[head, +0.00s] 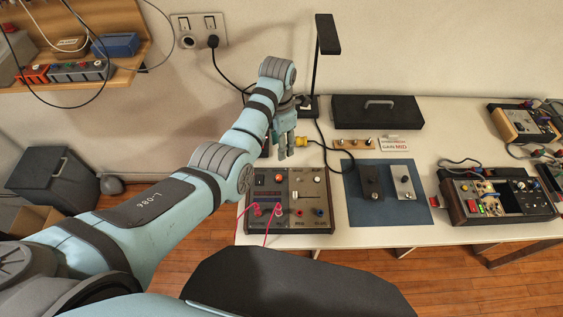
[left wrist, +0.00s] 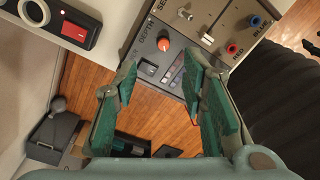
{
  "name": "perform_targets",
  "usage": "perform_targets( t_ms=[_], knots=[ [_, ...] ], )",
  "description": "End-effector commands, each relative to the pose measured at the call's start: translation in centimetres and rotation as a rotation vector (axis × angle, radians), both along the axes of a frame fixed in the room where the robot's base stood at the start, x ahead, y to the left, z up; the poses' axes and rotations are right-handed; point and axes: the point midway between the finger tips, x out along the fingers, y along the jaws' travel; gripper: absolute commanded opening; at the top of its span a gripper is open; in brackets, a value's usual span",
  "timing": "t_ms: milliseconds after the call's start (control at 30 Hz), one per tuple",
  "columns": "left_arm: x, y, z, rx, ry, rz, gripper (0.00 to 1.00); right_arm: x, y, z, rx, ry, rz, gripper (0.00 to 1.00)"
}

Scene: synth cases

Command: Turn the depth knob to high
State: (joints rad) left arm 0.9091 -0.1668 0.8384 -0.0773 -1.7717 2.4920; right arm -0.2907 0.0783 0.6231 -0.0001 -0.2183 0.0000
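The synth case (head: 320,222) with a grey panel and dark sides stands at the table's near left edge. The depth knob is a small orange knob near its upper left (head: 278,178). In the left wrist view the orange knob (left wrist: 163,44) sits beside the label DEPTH; its pointer is too small to read. My left gripper (head: 286,154) hangs above the case's back edge, apart from the knob. In the left wrist view its green fingers (left wrist: 161,66) are spread, with nothing between them. My right gripper is in neither view.
Pink cables (head: 263,230) plug into the case's lower left. A blue mat (head: 385,212) with two small pedals lies to the right. A yellow plug (head: 302,141) is close to my left gripper. A black red-switch box (left wrist: 82,27) shows in the left wrist view.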

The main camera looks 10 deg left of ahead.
Motion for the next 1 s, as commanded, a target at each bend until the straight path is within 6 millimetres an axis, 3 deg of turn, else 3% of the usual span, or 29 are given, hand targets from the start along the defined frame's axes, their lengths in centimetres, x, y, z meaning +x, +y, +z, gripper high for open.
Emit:
perform_targets(
  t_ms=[167,400,500,667,900,1000],
  knots=[
    [-0.4,0.6,-3.9,0.002,0.006,0.011,0.38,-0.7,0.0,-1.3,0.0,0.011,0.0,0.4],
    [-0.7,0.6,-11.3,0.001,0.004,0.013,0.38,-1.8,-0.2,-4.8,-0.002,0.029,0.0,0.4],
    [-0.7,0.4,-13.1,0.001,0.002,0.012,0.38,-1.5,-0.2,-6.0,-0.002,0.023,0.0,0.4],
    [-0.7,0.3,-14.2,0.001,0.001,0.01,0.38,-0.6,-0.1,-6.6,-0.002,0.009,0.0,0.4],
    [-0.7,0.3,-14.1,0.001,0.001,0.009,0.38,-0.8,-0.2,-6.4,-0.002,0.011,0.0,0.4],
    [-0.7,0.2,-14.1,0.001,0.001,0.009,0.23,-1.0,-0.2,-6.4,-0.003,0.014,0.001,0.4]
  ],
)
